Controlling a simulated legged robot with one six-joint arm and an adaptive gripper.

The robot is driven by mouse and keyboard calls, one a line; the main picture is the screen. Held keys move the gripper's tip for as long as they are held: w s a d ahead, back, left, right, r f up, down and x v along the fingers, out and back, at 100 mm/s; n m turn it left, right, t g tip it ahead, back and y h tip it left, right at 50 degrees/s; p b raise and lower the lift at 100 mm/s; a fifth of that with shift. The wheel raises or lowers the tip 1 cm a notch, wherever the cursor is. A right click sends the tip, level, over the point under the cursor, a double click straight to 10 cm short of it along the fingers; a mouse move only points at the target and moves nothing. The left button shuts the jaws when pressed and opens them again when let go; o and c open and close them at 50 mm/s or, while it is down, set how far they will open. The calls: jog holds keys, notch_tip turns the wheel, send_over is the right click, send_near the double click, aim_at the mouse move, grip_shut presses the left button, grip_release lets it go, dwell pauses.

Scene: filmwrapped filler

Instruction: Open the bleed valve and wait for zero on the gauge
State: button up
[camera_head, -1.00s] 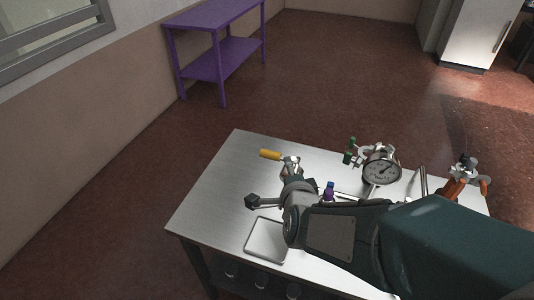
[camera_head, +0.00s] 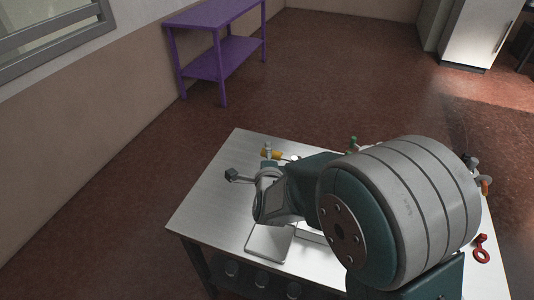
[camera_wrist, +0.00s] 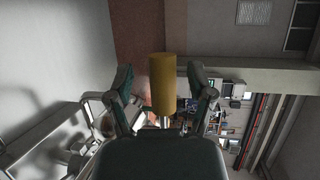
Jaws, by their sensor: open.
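A yellow handle (camera_head: 272,154) shows at the far left part of the metal table (camera_head: 212,198), partly hidden by my gripper (camera_head: 250,162). In the wrist view, the yellow handle (camera_wrist: 163,85) stands between the two spread fingers of my gripper (camera_wrist: 160,78), with a gap on each side. A silver stem shows below the handle. My gripper is open and holds nothing. The gauge is hidden behind my arm in the head view, so its reading cannot be seen.
A green part (camera_head: 353,142) shows just above my arm. A grey flat tray-like plate (camera_head: 270,243) lies at the table's front. A red piece (camera_head: 481,250) lies at the right. A purple shelf (camera_head: 222,55) stands well behind.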

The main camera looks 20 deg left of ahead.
jog(key=shift+w+a+f, duration=0.1)
jog(key=shift+w+a, duration=0.05)
jog(key=shift+w, duration=0.4)
jog(key=shift+c, duration=0.2)
grip_shut()
jog(key=shift+s+a, duration=0.1)
jog(key=shift+s, duration=0.05)
